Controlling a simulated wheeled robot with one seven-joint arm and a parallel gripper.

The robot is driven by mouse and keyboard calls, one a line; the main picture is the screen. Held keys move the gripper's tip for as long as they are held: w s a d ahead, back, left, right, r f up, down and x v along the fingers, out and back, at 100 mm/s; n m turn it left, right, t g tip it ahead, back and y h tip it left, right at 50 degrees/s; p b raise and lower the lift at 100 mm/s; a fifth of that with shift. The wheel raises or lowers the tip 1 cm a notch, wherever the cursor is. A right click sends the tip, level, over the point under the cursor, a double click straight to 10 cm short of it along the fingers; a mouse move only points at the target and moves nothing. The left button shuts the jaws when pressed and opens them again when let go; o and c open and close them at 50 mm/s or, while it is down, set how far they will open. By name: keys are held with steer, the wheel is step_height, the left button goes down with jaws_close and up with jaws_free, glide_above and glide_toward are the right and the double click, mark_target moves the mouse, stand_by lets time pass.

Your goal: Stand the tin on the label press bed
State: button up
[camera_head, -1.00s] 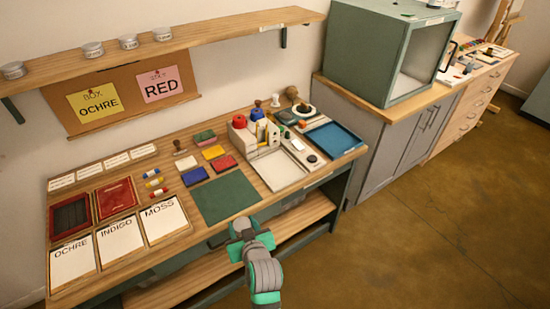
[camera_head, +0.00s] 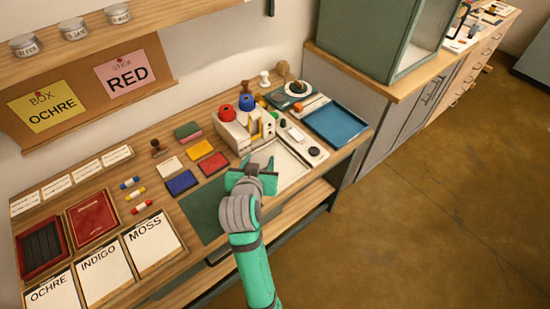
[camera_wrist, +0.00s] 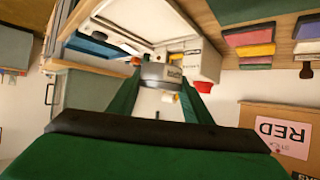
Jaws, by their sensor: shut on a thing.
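My gripper (camera_head: 254,180) is over the front of the table, at the near edge of the label press bed. In the wrist view its two green fingers are shut on a small silver-grey tin (camera_wrist: 160,72) with a pale label. The tin is hidden behind my gripper in the head view. The label press (camera_head: 240,130) is a cream block with red and blue knobs. Its pale, flat bed (camera_head: 290,167) lies in front of it and is partly covered by my gripper. In the wrist view the press (camera_wrist: 204,62) is beyond the tin. I cannot tell whether the tin touches anything.
A green mat (camera_head: 203,212) lies left of my gripper. A blue tray (camera_head: 338,126) is right of the press. Coloured pads (camera_head: 182,182), label cards (camera_head: 150,240) and a red box (camera_head: 92,218) fill the left side. A shelf (camera_head: 100,40) with several tins hangs above.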

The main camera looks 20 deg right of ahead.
steer(key=w+d+f, duration=0.3)
steer(key=w+d, duration=0.1)
glide_above(276, 165)
step_height(276, 165, down, 6)
steer(key=shift+s+r, duration=0.1)
steer(key=shift+r, duration=0.15)
steer(key=shift+f, duration=1.5)
steer(key=shift+f, duration=0.1)
steer(key=o, duration=1.1)
